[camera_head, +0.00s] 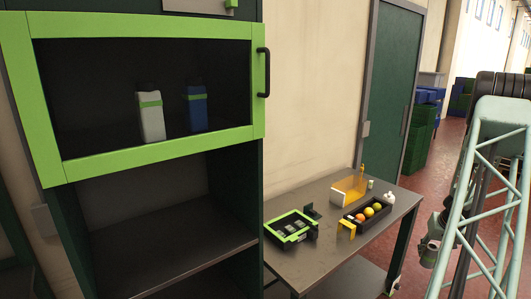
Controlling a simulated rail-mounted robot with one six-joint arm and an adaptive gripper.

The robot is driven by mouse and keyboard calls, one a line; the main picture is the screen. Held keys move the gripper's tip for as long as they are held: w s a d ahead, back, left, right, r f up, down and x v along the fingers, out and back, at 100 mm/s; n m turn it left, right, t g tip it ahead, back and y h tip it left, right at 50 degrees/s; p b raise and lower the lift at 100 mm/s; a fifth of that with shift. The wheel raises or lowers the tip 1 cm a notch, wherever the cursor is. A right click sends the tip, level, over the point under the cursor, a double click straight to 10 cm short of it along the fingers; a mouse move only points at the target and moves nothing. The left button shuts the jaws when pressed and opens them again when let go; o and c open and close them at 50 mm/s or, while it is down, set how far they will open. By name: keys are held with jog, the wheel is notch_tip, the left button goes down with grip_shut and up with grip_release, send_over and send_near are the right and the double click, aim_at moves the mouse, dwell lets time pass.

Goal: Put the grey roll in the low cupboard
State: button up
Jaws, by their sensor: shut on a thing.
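A tall dark cabinet stands at the left. Its upper compartment is behind a green-framed glass door (158,158) with a black handle (263,72) at its right side. Below that door is an open compartment with a bare dark shelf (190,252); I cannot tell whether this is the low cupboard. I cannot make out the grey roll. Part of my arm (432,246) shows at the right, partly behind my light green lattice column; my gripper's fingers do not show.
A white bottle (151,118) and a blue bottle (196,109) stand behind the glass. Green crates (420,130) are stacked behind.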

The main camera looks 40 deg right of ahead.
jog(key=shift+m, duration=0.3)
jog(key=r, duration=0.2)
jog(key=s+r, duration=0.1)
jog(key=r+b, duration=0.1)
jog(key=r, duration=0.1)
jog(key=shift+s+a+r, duration=0.2)
jog(key=shift+s+r, duration=0.1)
jog(key=shift+r, duration=0.05)
jog(key=r, duration=0.1)
jog(key=w+a+r, duration=0.1)
jog(key=r, duration=0.2)
jog(key=shift+w+a+r+b, duration=0.15)
jog(key=shift+w+r+b, duration=0.05)
jog(key=shift+w+b, duration=0.15)
jog(key=w+a+r+n+b, duration=0.2)
jog(key=w+a+r, duration=2)
jog(key=w, duration=0.1)
jog(key=w+a+r+n, duration=0.1)
jog(key=w+a+r, duration=0.2)
jog(key=a, duration=0.5)
jog(key=w+a+r+n+t, duration=0.1)
jog(key=w+a+r, duration=0.2)
jog(key=a+r, duration=0.3)
jog(key=a+b, duration=0.1)
jog(key=a, duration=0.2)
jog(key=shift+w+y, duration=0.3)
jog(key=shift+y, duration=0.1)
jog(key=shift+d, duration=0.1)
